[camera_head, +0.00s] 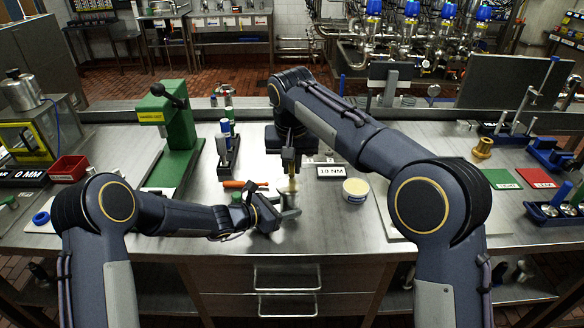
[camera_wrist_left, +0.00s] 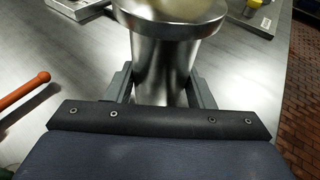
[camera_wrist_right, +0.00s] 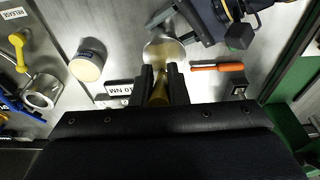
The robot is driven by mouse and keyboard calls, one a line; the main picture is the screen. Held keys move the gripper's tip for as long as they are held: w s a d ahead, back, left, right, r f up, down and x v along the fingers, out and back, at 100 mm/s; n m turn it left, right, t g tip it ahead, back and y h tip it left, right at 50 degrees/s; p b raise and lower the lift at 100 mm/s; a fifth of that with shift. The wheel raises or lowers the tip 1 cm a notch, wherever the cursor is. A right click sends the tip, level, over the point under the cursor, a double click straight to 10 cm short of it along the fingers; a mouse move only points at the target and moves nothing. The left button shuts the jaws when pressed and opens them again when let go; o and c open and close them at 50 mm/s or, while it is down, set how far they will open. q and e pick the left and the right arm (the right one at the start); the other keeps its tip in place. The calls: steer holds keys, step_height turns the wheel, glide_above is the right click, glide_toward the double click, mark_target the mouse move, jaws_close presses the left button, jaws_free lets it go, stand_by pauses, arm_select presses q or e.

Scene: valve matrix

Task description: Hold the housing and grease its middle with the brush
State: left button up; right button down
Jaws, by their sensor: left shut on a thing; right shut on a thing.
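The housing (camera_wrist_left: 160,65) is a shiny metal cylinder with a wide round flange on top. My left gripper (camera_head: 277,208) is shut around its body, one finger on each side, and holds it upright. My right gripper (camera_head: 290,163) is shut on the brush (camera_wrist_right: 158,92) directly above the housing. The brush points down, and its pale lower end (camera_head: 290,186) is at the housing's top. I cannot tell whether it touches the middle. In the right wrist view, the housing's round top (camera_wrist_right: 165,50) shows just beyond the brush, partly hidden.
A tub of pale grease (camera_head: 355,189) stands to the right, near the 10 NM sign (camera_head: 331,171). An orange-handled tool (camera_head: 243,184) lies left of the housing. A green press (camera_head: 172,135) stands further left. The bench's front middle is clear.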

steer(key=shift+w+v, duration=0.2)
steer(key=shift+v, duration=0.8)
steer(key=shift+w+v, duration=0.2)
steer(key=shift+v, duration=0.75)
steer(key=shift+w+v, duration=0.2)
steer(key=shift+v, duration=0.8)
steer(key=shift+r, duration=0.15)
steer(key=shift+w+v, duration=0.15)
steer(key=shift+v, duration=0.55)
steer(key=shift+w+v, duration=0.15)
steer(key=shift+v, duration=0.6)
steer(key=shift+w+a+f, duration=0.35)
steer(key=shift+a+f, duration=0.35)
steer(key=shift+f, duration=0.1)
steer(key=shift+r, duration=0.1)
